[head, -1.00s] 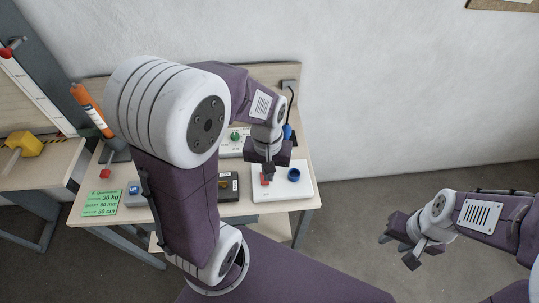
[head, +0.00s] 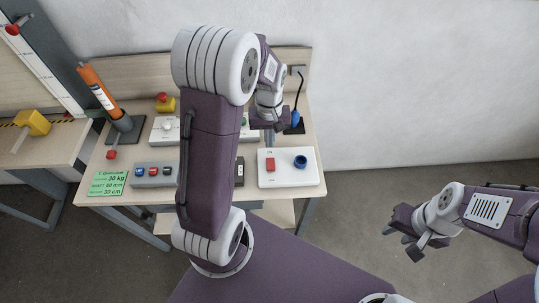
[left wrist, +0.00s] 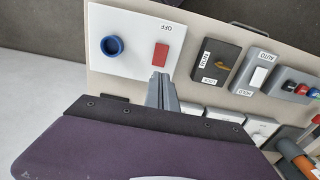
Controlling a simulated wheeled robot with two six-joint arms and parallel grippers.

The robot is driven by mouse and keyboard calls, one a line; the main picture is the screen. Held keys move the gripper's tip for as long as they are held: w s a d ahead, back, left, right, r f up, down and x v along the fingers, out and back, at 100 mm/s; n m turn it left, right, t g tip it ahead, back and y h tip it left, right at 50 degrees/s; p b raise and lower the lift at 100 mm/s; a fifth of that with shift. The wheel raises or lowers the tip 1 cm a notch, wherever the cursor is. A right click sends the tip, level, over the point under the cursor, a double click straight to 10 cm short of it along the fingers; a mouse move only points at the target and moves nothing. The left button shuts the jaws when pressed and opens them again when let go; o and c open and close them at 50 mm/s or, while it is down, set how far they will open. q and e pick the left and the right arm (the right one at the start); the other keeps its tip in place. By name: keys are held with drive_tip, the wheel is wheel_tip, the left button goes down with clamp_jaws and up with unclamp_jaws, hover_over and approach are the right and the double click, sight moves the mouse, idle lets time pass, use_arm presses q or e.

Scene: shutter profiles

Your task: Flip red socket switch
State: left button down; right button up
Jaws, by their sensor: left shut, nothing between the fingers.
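The red switch (head: 270,164) sits on the left part of a white panel (head: 290,179), beside a round blue socket (head: 300,161). In the left wrist view the red switch (left wrist: 160,57) shows whole, with an OFF label next to it and the blue socket (left wrist: 112,45) to its left. My left gripper (head: 269,142) is shut and empty, just behind the switch and apart from it in the head view. Its closed fingers also show in the left wrist view (left wrist: 160,82). My right gripper (head: 400,245) is open and empty, off to the right of the table.
A grey box with several buttons (head: 154,174), a green card (head: 107,184) and an orange cylinder (head: 97,88) are on the table's left part. My left arm hides the middle. A blue plug (head: 295,118) with a black cord is at the back right. The floor right of the table is clear.

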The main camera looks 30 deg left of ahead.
sight(270, 161)
use_arm(q)
wheel_tip(270, 161, down, 9)
idle(0.3)
